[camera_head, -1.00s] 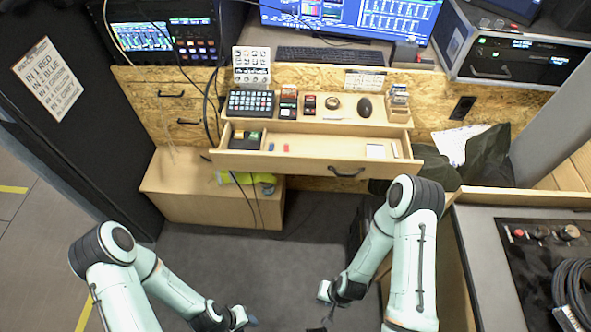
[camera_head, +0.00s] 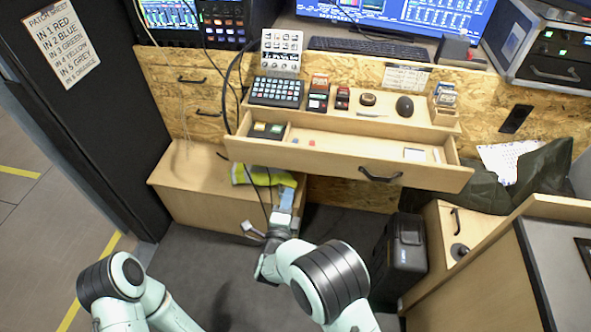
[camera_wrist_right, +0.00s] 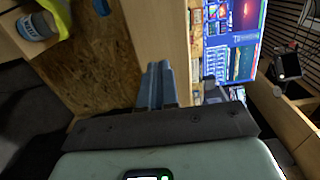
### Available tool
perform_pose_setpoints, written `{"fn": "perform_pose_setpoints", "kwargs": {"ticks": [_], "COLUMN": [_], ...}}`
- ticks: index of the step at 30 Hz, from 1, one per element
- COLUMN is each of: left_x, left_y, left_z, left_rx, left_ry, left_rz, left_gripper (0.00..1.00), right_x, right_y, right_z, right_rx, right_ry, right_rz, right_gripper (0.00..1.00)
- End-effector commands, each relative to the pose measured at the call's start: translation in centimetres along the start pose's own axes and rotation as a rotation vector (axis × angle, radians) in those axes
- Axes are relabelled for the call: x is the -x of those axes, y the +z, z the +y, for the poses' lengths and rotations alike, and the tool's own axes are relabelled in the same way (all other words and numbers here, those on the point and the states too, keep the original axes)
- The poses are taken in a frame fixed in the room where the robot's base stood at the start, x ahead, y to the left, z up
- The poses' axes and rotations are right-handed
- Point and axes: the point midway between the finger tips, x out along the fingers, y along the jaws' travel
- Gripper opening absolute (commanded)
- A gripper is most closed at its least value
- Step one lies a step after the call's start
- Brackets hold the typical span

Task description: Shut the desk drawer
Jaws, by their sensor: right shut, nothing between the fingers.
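The desk drawer (camera_head: 330,160) is pulled out from under the desk in the head view. Its inside shows, with small items in it, and its dark handle (camera_head: 380,175) is right of the middle of its front. My right gripper (camera_head: 285,198) appears just below the left half of the drawer front, left of the handle. Its fingers are together and empty. In the right wrist view the shut fingers (camera_wrist_right: 160,85) point towards a pale wooden panel, probably the drawer front; I cannot tell if they touch it. My left gripper is out of view; only its arm shows at bottom left.
A wooden box (camera_head: 190,195) with a yellow-green cloth (camera_head: 255,175) stands below the drawer on the left. A black case (camera_head: 400,255) stands on the floor at right, beside a wooden cabinet (camera_head: 470,275). Cables hang in front of the desk at left.

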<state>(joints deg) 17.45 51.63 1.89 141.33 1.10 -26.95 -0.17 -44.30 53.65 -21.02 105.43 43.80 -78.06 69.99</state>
Motion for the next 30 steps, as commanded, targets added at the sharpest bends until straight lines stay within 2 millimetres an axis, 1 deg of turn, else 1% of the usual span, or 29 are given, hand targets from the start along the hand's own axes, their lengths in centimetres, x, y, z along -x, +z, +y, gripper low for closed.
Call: {"fn": "perform_pose_setpoints", "kwargs": {"ticks": [1,9,12,15,18,21,30], "left_x": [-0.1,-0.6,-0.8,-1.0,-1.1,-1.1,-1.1], "left_y": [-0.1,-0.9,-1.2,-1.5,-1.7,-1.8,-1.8], "left_z": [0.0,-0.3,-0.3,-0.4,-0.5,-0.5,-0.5], "left_rx": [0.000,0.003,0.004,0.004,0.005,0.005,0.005], "left_ry": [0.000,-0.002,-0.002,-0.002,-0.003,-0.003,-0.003], "left_rz": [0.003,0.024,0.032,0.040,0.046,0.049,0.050], "left_gripper": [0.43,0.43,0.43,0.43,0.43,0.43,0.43], "right_x": [-1.1,-6.9,-8.7,-10.1,-10.9,-11.3,-11.5], "right_y": [0.0,0.0,0.0,0.0,0.0,0.0,0.0], "right_z": [0.1,0.2,0.2,0.2,0.2,0.2,0.2], "right_rx": [0.000,0.003,0.004,0.003,0.004,0.005,0.004], "right_ry": [-0.002,0.000,0.001,0.001,0.002,0.003,0.003], "right_rz": [0.002,0.000,-0.001,-0.001,-0.002,-0.003,-0.003], "right_gripper": [0.00,0.00,0.00,0.00,0.00,0.00,0.00]}}
